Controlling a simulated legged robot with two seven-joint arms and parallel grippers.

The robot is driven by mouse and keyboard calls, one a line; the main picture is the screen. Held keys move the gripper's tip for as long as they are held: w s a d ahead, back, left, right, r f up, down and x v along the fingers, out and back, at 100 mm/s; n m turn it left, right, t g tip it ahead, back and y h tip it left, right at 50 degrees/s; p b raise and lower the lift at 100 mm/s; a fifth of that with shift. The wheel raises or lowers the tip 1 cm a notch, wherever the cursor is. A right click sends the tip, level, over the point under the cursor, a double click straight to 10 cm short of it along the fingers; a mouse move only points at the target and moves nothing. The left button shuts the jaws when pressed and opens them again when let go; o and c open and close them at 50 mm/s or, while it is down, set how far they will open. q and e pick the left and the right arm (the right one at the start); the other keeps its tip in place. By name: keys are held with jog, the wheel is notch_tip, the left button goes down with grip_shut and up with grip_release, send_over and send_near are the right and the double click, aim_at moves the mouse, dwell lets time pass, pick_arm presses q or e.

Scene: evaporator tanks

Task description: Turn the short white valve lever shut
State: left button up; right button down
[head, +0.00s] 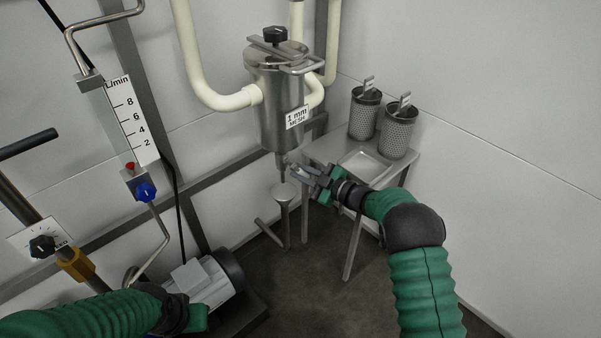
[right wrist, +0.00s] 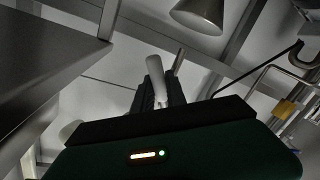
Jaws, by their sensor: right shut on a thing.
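The steel strainer tank (head: 277,110) stands at the back, with a narrow outlet running down from its bottom. My right gripper (head: 298,172) is just right of that outlet, above a small steel funnel (head: 285,192). In the right wrist view the short white lever (right wrist: 155,80) stands between my right gripper's dark fingers, which are shut on it. In the head view the lever is too small and covered to make out clearly. My left arm comes in at the lower left; its gripper's fingers do not show.
A steel side table (head: 323,152) with two mesh baskets (head: 365,112) and a shallow tray (head: 362,165) stands right of the tank. A flow meter (head: 130,120) and a pump motor (head: 205,282) are at the left. White pipes (head: 190,60) join the tank.

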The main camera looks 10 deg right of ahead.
jog(key=c, duration=1.3)
grip_release()
jog(key=shift+c, duration=0.2)
jog(key=shift+s+d+r, duration=0.1)
jog(key=shift+s+d, duration=0.1)
jog(key=shift+d, duration=0.05)
jog(key=p+v, duration=0.7)
jog(key=v, duration=0.9)
jog(key=shift+s+d, duration=0.1)
jog(key=shift+d, duration=0.05)
jog(key=shift+c, duration=0.2)
